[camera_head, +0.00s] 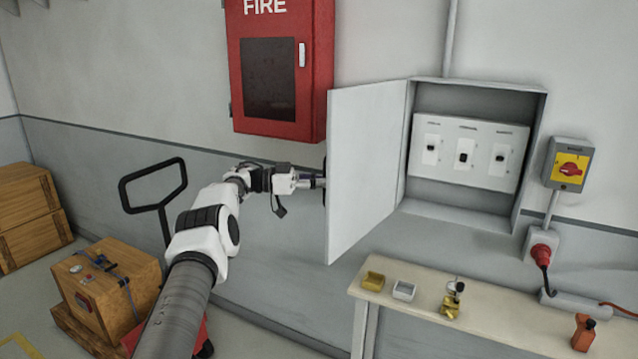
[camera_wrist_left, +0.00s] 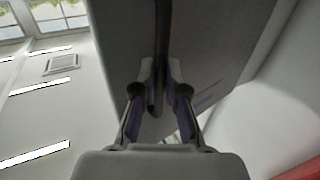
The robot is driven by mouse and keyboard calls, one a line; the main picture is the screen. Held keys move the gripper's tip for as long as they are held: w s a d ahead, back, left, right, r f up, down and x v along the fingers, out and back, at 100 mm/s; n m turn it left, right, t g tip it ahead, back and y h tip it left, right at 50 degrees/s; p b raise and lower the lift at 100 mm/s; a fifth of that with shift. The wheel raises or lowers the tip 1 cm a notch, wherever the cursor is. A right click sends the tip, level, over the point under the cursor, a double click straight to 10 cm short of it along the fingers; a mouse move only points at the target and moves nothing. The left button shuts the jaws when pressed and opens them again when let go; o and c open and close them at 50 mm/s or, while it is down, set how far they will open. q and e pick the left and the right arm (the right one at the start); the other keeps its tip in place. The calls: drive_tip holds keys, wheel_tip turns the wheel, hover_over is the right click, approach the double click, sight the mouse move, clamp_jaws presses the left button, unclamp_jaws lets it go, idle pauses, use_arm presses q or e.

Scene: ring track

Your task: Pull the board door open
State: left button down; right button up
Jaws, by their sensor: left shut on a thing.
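The board door (camera_head: 366,165) is a pale grey panel hinged at the left side of the wall board (camera_head: 480,205). It stands swung well open, and the switch panel inside shows. My left gripper (camera_head: 318,181) is at the door's outer side near its free edge, partly hidden by the door. In the left wrist view the two fingers (camera_wrist_left: 160,88) are closed around a dark upright bar (camera_wrist_left: 162,45), the door's handle, in front of the grey door face (camera_wrist_left: 120,40). My right gripper is in neither view.
A red fire cabinet (camera_head: 283,75) hangs on the wall just left of the door. A bench (camera_head: 420,279) with small trays, a brass part and an orange bottle (camera_head: 583,333) stands below. A pallet truck with a wooden crate (camera_head: 108,283) is at the lower left.

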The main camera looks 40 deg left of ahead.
use_arm(q)
drive_tip(key=shift+w+d+r, duration=0.15)
drive_tip(key=shift+d+r, duration=0.05)
drive_tip(key=shift+r, duration=0.1)
drive_tip(key=c, duration=1.2)
unclamp_jaws()
drive_tip(key=shift+w, duration=0.15)
drive_tip(key=shift+f, duration=0.35)
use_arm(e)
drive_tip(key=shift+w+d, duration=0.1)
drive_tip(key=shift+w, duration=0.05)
use_arm(q)
drive_tip(key=shift+w+d, duration=0.1)
drive_tip(key=shift+w, duration=0.05)
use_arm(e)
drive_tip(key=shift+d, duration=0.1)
